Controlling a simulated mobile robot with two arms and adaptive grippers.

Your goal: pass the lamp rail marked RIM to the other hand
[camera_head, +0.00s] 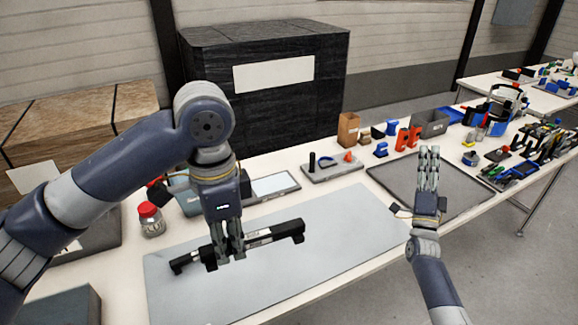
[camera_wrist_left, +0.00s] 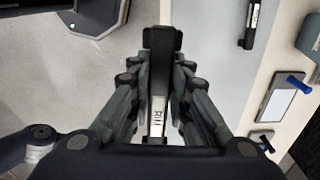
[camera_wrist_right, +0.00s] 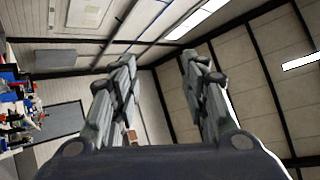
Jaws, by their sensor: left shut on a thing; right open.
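The lamp rail marked RIM (camera_head: 279,233) is a long black bar with dark block ends and a pale label. My right gripper (camera_head: 428,158) is open and empty, fingers up, right of the rail. The right wrist view shows nothing between its fingers (camera_wrist_right: 150,75).
The grey mat (camera_head: 335,240) is mostly clear. A dark tray (camera_head: 385,180) lies behind my right gripper. A red-lidded jar (camera_head: 151,220), a framed panel (camera_head: 272,185) and a holder (camera_head: 330,168) stand behind the mat. A labelled black piece (camera_wrist_left: 250,25) is cut by the left wrist view.

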